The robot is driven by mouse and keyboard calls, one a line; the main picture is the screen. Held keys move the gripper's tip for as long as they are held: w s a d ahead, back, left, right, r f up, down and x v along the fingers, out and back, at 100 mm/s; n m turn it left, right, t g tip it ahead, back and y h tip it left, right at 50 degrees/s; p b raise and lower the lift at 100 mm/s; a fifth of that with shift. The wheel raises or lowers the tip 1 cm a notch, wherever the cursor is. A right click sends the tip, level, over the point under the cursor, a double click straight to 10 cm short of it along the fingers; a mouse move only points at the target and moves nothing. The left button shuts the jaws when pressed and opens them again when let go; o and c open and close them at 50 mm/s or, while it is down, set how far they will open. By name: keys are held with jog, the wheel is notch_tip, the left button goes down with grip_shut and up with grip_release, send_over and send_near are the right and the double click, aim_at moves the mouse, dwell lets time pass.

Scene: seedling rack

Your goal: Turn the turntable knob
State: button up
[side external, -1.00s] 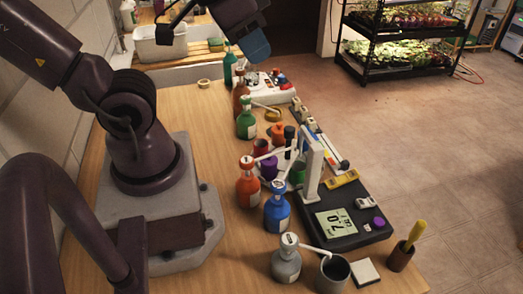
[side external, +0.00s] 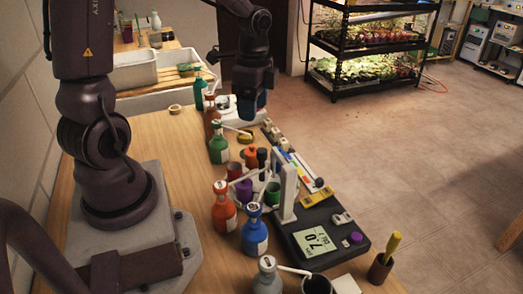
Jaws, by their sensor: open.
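A cluster of small coloured cups stands mid-bench: a red cup (side external: 235,171), an orange cup (side external: 251,155), a purple cup (side external: 244,190) and a green cup (side external: 272,194). A black upright piece (side external: 262,158) rises among them. It may be the turntable knob, but I cannot tell; the turntable is mostly hidden by bottles and cups. My gripper (side external: 250,112) points down above the far end of the bench, beyond the cups and apart from them. Its jaws are open and look empty; the gap between the fingers is hard to see from here.
Pump bottles, including orange (side external: 224,207), blue (side external: 254,232) and green (side external: 218,144), line the left side of the cups. A meter (side external: 340,216) with a display and white post (side external: 288,193) stands at right. A white device (side external: 228,108) is near my gripper.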

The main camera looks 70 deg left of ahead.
aim_at(262, 150)
jog(key=f+m, duration=0.2)
jog(key=f, duration=0.2)
jog(key=w+f+m, duration=0.1)
jog(key=f+m, duration=0.1)
jog(key=f, duration=0.2)
jog(key=w+f+m, duration=0.1)
jog(key=f+m, duration=0.1)
jog(key=f, duration=0.3)
jog(key=shift+m, duration=0.3)
jog(key=c, duration=0.9)
